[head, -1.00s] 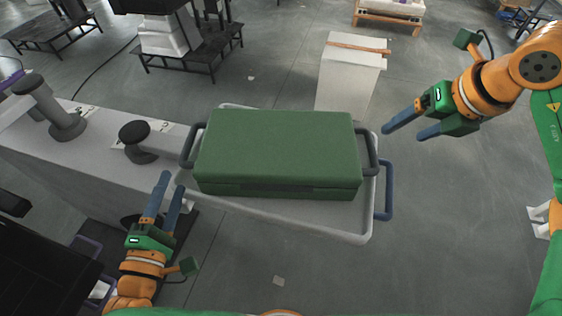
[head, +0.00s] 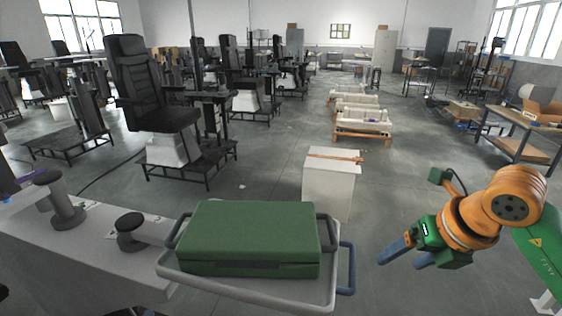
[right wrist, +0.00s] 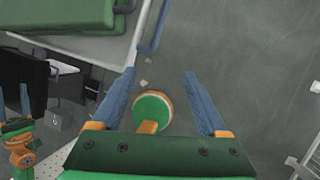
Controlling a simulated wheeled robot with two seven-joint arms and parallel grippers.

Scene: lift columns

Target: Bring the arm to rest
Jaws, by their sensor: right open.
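My right gripper (head: 405,256) is at the right of the head view, to the right of the tray, held out over the floor. Its blue fingers are apart with nothing between them, as the right wrist view (right wrist: 160,88) also shows. My left gripper is out of the head view; an arm and gripper of mine show at the left edge of the right wrist view (right wrist: 12,100). A green case (head: 250,236) with dark side handles lies closed on a light grey tray (head: 240,289). It touches neither gripper that I can see.
The tray has a blue handle (head: 347,268) on its right, near my right fingers. A white cabinet (head: 330,186) with an orange strip on top stands behind. A grey counter (head: 80,250) with dark knobs is at the left. Black chairs (head: 150,85) stand farther back. The floor at right is mostly clear.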

